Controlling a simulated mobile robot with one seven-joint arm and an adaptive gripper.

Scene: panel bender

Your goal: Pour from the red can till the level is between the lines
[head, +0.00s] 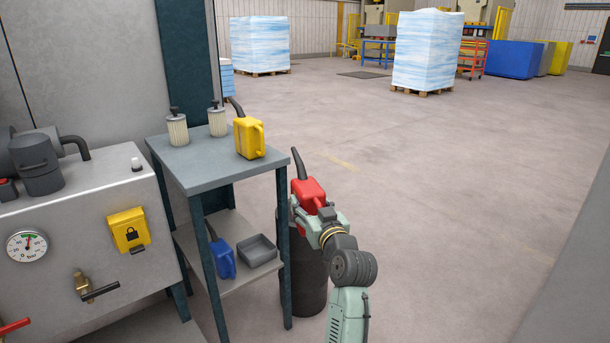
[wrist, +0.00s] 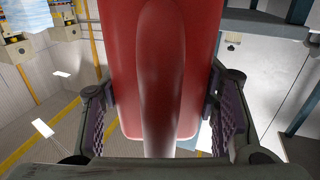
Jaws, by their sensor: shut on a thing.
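The red can (head: 308,191) is held by my gripper (head: 322,218) in the head view, to the right of the grey shelf table and over a dark drum. Its black spout (head: 298,163) points up and leans slightly left. In the wrist view the red can (wrist: 130,60) fills the middle, its handle (wrist: 161,75) running down the centre. The gripper's padded fingers (wrist: 163,122) are on either side of it. I cannot make out any level lines or liquid level in either view.
A grey machine unit (head: 85,225) with a pressure gauge (head: 27,245) and yellow lock box (head: 129,230) stands left. Floor is clear at right.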

